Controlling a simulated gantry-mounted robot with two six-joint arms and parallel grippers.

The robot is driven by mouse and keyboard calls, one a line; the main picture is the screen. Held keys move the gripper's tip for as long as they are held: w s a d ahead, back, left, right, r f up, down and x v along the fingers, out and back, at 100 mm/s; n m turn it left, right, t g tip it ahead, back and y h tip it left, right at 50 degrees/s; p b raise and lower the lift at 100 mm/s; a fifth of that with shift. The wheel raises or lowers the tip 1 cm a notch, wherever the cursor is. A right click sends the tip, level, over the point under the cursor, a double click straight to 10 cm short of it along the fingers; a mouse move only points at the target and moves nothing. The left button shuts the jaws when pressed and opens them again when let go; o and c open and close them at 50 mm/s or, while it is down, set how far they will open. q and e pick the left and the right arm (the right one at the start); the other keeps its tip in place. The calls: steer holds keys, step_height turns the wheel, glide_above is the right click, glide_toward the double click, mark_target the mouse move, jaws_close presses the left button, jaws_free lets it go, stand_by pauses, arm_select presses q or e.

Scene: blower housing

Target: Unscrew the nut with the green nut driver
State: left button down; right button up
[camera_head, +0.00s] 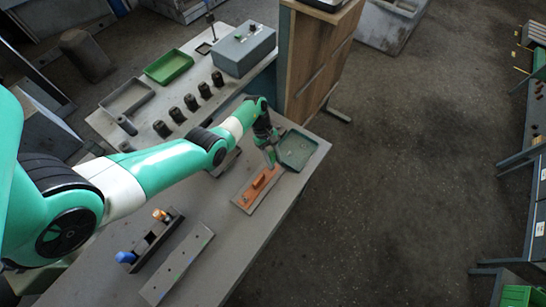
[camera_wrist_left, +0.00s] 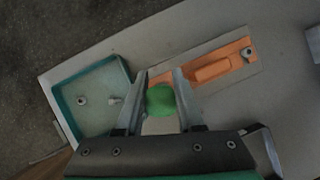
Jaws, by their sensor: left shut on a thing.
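My left gripper (camera_head: 270,156) is over the far end of the table, between the orange part and the green tray. In the left wrist view its two fingers (camera_wrist_left: 160,103) are shut on the green nut driver (camera_wrist_left: 160,98), seen end-on by its handle. The driver's lower end is hidden. The orange housing part (camera_head: 258,188) lies on a flat plate beside the gripper. It also shows in the wrist view (camera_wrist_left: 212,69), with a grey nut (camera_wrist_left: 247,53) at its outer end, apart from the driver. My right gripper is not in view.
A green-rimmed tray (camera_head: 297,150) holds small metal pieces, including a ring-like one (camera_wrist_left: 82,100). A dark rack (camera_head: 150,240) holds orange-handled and blue-handled tools. A plate with holes (camera_head: 178,265) lies beside it. A wooden cabinet (camera_head: 318,60) stands behind the table.

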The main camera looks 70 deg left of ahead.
mark_target(274, 156)
arm_select(q)
steer(key=c, duration=1.1)
jaws_free()
jaws_close()
steer(key=shift+r, duration=0.1)
steer(key=shift+r+p, duration=1.4)
steer(key=shift+p, duration=0.05)
steer(key=shift+r, duration=0.1)
step_height(274, 156, up, 5)
steer(key=p, duration=0.5)
